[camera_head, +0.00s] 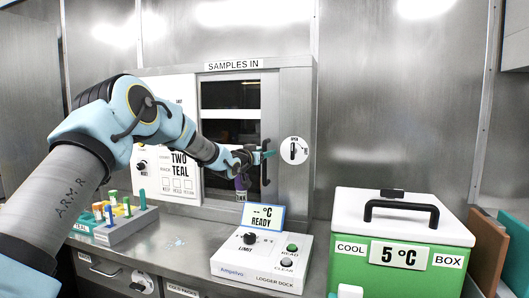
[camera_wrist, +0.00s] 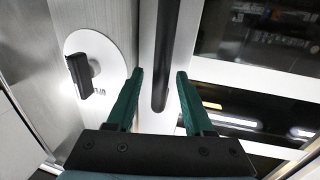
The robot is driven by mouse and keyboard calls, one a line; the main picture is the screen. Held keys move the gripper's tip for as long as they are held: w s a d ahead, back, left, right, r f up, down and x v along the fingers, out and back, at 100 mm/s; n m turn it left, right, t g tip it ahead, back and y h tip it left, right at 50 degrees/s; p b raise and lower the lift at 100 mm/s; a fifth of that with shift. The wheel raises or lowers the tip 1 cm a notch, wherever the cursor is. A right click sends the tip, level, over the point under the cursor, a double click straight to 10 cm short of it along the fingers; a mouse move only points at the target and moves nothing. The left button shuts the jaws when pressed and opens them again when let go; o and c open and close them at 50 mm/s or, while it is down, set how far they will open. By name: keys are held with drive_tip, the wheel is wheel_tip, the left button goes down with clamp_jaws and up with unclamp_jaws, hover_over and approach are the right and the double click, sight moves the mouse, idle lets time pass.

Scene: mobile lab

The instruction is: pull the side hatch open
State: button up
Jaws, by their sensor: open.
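The side hatch (camera_head: 231,76) sits in the back wall under a "SAMPLES IN" sign and looks shut. It has a dark window and a pale frame. Its upright black bar handle (camera_head: 265,170) is on the hatch's right side. In the wrist view the handle (camera_wrist: 164,60) lies in the picture between the green fingers of my gripper (camera_wrist: 160,73). The fingers are apart, one on each side of the bar, and I see no contact. In the head view my gripper (camera_head: 266,154) is at the handle. A black knob (camera_head: 294,151) on a round white plate is right of the handle.
On the bench below stand a logger dock (camera_head: 258,262) with a display, and a rack (camera_head: 125,226) of colored tubes at left. A green cool box (camera_head: 395,272) with a white lid stands at right. A white "TWO TEAL" board (camera_head: 179,193) is left of the hatch.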

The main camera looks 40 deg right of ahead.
clamp_jaws()
idle(0.4)
idle(1.0)
